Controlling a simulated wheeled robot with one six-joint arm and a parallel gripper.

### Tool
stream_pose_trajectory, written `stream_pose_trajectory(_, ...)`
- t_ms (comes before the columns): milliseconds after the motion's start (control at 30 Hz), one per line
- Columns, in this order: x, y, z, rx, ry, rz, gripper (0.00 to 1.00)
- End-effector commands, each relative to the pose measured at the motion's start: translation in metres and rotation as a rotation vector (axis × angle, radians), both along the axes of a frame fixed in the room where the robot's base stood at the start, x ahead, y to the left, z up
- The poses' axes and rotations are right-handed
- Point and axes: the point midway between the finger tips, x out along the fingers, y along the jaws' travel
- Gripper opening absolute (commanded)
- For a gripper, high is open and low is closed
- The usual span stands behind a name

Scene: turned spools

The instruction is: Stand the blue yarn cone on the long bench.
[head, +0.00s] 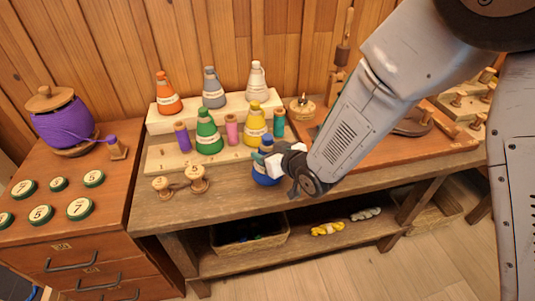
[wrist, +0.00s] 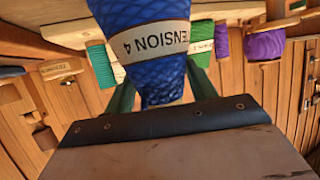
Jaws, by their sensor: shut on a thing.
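The blue yarn cone (head: 266,176) is at the front of the long bench (head: 225,203), before the stepped rack. My gripper (head: 272,159) is shut on its upper part from the right, and the cone looks about upright. I cannot tell whether its base touches the bench top or hangs just above it. In the wrist view the blue cone (wrist: 160,75), with a white label reading "ENSION 4", is between the two fingers (wrist: 160,92). Its wide end runs out of that picture at the top.
A stepped rack (head: 160,157) holds orange, grey, white, green and yellow cones with small spools between. Small wooden spools (head: 180,185) stand on the bench to the left. A reddish board (head: 420,152) with tools lies right. Bench top between wooden spools and blue cone is clear.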

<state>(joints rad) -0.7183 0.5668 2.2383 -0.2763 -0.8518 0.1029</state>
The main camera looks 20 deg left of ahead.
Motion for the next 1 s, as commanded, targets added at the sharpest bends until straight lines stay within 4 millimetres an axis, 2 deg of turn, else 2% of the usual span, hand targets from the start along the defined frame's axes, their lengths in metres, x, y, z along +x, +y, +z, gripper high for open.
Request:
stream_pose_trajectory(100, 0.000, 0.000, -0.009, 0.001, -0.001, -0.001, 0.03)
stream_pose_trajectory(433, 0.000, 0.000, -0.012, 0.001, -0.001, -0.001, 0.03)
stream_pose_trajectory(467, 0.000, 0.000, -0.012, 0.000, 0.000, -0.001, 0.62)
stream_pose_trajectory(500, 0.000, 0.000, -0.012, 0.000, 0.000, -0.001, 0.73)
stream_pose_trajectory(533, 0.000, 0.000, -0.012, 0.000, 0.000, -0.001, 0.78)
stream_pose_trajectory(867, 0.000, 0.000, -0.008, 0.000, -0.002, -0.001, 0.78)
stream_pose_trajectory(1000, -0.009, -0.013, -0.002, 0.000, -0.002, -0.001, 0.78)
